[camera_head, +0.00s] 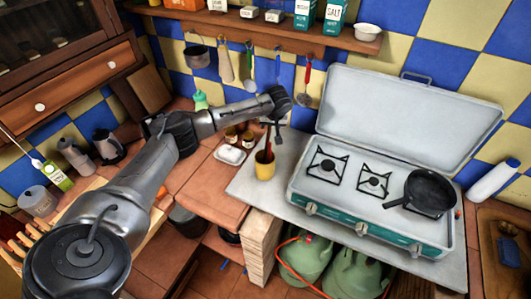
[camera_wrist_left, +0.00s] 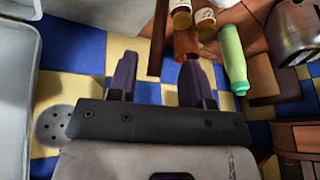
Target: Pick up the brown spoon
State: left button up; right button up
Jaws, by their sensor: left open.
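My left gripper (camera_head: 272,128) is open just above the cup, around or beside the handle's upper end. In the left wrist view, a dark brown upright strip (camera_wrist_left: 158,40) shows between the two open fingers (camera_wrist_left: 159,78); it appears to be the handle, and I cannot tell whether it touches a finger. My right gripper is out of view.
The camp stove (camera_head: 372,190) with a black pan (camera_head: 428,190) stands right of the cup. A white butter dish (camera_head: 229,155) and small jars (camera_head: 232,134) are close to the left. Utensils hang under the shelf (camera_head: 262,32) behind. A green bottle (camera_wrist_left: 232,58) shows in the wrist view.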

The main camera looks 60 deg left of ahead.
aim_at(270, 130)
pick_arm(q)
jog(key=shift+d+x, duration=0.1)
jog(key=shift+x, duration=1.25)
jog(key=shift+d+x, duration=0.15)
jog(key=shift+x, duration=1.2)
jog(key=shift+f, duration=0.1)
grip_shut()
